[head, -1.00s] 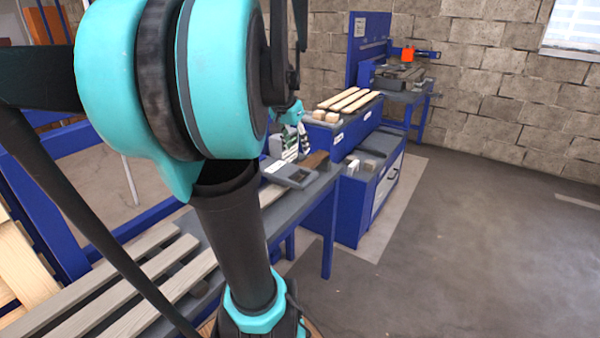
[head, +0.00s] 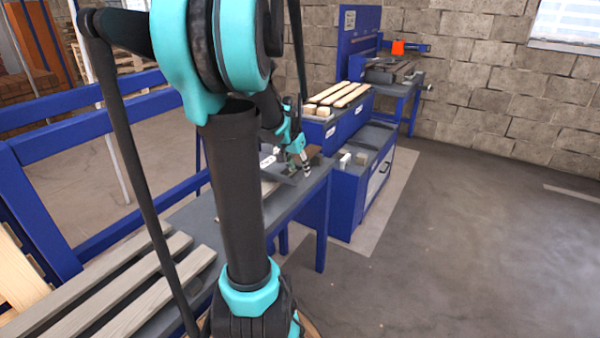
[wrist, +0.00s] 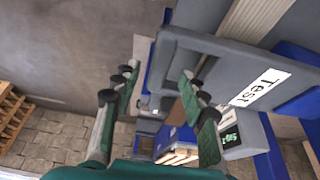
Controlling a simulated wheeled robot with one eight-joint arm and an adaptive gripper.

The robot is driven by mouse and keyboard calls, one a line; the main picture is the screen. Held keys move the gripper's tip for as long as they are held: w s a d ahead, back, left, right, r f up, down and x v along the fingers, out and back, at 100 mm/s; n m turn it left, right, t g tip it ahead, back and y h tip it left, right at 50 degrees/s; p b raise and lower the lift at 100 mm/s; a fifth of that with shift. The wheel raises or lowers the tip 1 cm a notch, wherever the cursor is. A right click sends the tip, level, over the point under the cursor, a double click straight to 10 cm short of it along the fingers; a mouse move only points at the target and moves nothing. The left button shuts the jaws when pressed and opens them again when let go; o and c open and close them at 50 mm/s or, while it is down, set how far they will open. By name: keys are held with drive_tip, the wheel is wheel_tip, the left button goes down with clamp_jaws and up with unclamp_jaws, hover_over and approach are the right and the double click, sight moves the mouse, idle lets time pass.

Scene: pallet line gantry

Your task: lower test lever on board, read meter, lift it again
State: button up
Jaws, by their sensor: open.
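My gripper (wrist: 155,105) is open and empty in the wrist view, one finger on each side of the picture's middle. A grey board with a white "Test" label (wrist: 261,88) lies close by the right finger. A small meter (wrist: 231,137) with green digits shows just beyond that finger; its reading is too small to make out for certain. I cannot clearly pick out the lever. In the head view my gripper (head: 299,158) is over the far end of the grey bench, pointing down, above a grey panel partly hidden by it.
Wooden slats (head: 150,290) lie on the near bench. A blue cabinet (head: 350,200) with wooden blocks and boards stands beyond. A machine with an orange part (head: 398,47) stands at the back. The floor (head: 450,260) at right is clear.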

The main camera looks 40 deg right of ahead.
drive_tip(key=shift+x, duration=1.45)
clamp_jaws()
